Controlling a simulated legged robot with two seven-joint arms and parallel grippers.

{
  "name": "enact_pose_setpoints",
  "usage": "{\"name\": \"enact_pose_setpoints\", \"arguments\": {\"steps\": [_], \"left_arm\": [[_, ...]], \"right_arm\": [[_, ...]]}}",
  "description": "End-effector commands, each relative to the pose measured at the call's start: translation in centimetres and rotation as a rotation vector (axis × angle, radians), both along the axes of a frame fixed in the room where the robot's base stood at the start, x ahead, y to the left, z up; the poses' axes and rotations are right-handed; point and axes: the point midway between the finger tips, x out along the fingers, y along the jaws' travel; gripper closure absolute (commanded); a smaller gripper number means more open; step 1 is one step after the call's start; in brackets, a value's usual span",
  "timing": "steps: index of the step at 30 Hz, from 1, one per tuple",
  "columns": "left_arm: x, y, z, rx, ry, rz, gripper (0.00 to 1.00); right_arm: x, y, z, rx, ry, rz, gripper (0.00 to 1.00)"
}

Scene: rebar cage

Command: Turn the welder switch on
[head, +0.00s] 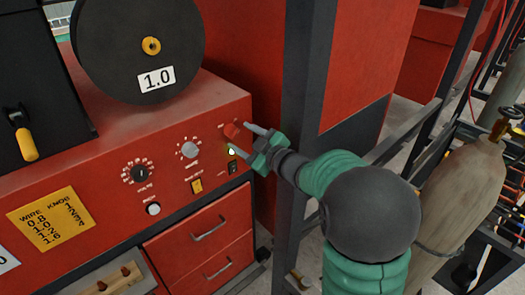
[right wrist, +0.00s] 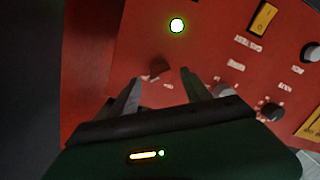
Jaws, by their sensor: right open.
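The red welder (head: 110,180) stands at the left in the head view. A red rotary knob (head: 231,131) sits at the upper right of its front panel. It also shows as a dark red knob (right wrist: 158,69) in the right wrist view. My right gripper (head: 240,138) is open at the panel, its fingertips on either side of this knob. In the right wrist view the fingertips (right wrist: 160,78) flank the knob; I cannot tell whether they touch it. A round lamp (right wrist: 177,26) near the knob glows whitish. My left gripper is not in view.
A black dial (head: 139,173), a grey knob (head: 189,150), a yellow switch (head: 196,185) and a small black switch (head: 233,168) share the panel. Drawers (head: 205,250) lie below. A dark post (head: 300,110) and a tan gas cylinder (head: 460,190) stand at the right.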

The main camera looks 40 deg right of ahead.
Motion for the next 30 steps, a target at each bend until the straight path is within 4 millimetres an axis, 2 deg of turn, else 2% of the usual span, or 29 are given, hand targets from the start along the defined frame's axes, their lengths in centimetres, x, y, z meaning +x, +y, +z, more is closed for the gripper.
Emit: {"name": "enact_pose_setpoints", "arguments": {"steps": [1, 6, 9, 13, 18, 30], "left_arm": [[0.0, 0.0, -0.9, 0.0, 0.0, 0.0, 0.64], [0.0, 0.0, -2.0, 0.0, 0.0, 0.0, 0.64], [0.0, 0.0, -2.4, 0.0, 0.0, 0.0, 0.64], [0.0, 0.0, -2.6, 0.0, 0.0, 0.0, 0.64], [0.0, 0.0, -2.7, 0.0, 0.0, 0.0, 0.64], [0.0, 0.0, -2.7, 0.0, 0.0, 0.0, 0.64]], "right_arm": [[-1.4, -0.2, -0.1, 0.001, -0.005, -0.004, 0.44], [-6.5, -0.2, 0.4, 0.0, -0.005, -0.004, 0.44], [-9.3, -0.2, 0.7, 0.0, -0.004, -0.004, 0.44], [-11.9, -0.2, 1.0, 0.001, -0.001, -0.003, 0.44], [-13.3, -0.1, 1.1, 0.002, 0.001, 0.0, 0.44], [-13.4, -0.1, 1.2, 0.002, 0.003, 0.0, 0.44]]}}
